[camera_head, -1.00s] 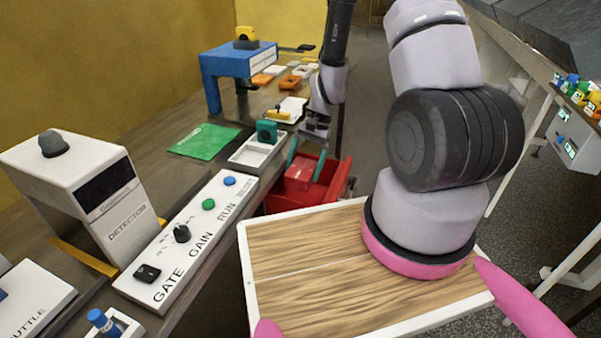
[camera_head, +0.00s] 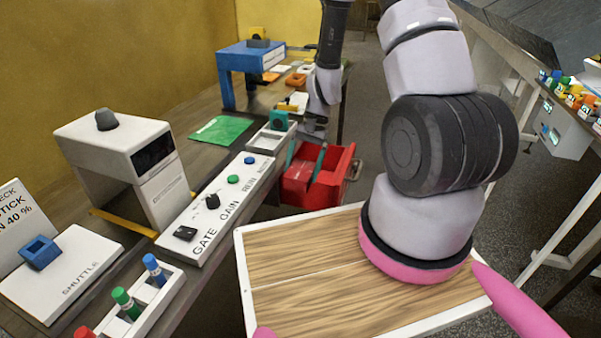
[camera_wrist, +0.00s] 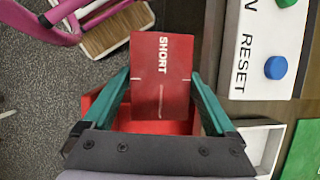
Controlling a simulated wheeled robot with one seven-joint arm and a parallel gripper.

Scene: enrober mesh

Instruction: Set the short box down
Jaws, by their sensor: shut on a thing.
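The short box (camera_wrist: 162,75) is red with the white word SHORT on its face. In the wrist view it sits between the green fingers of my gripper (camera_wrist: 163,85), which is shut on it. In the head view the gripper (camera_head: 305,168) points down beside the worktable, at a red open-topped bin (camera_head: 332,190). Red sides of the bin also show around the box in the wrist view (camera_wrist: 165,127). The box is hard to tell from the bin in the head view. I cannot tell whether the box touches the bin.
The worktable on the left carries the detector (camera_head: 125,165), the gate and gain panel (camera_head: 220,205), a small white tray (camera_head: 262,143) and a green sheet (camera_head: 222,130). A wood-topped tray (camera_head: 290,255) is in front of me. Open floor lies to the right.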

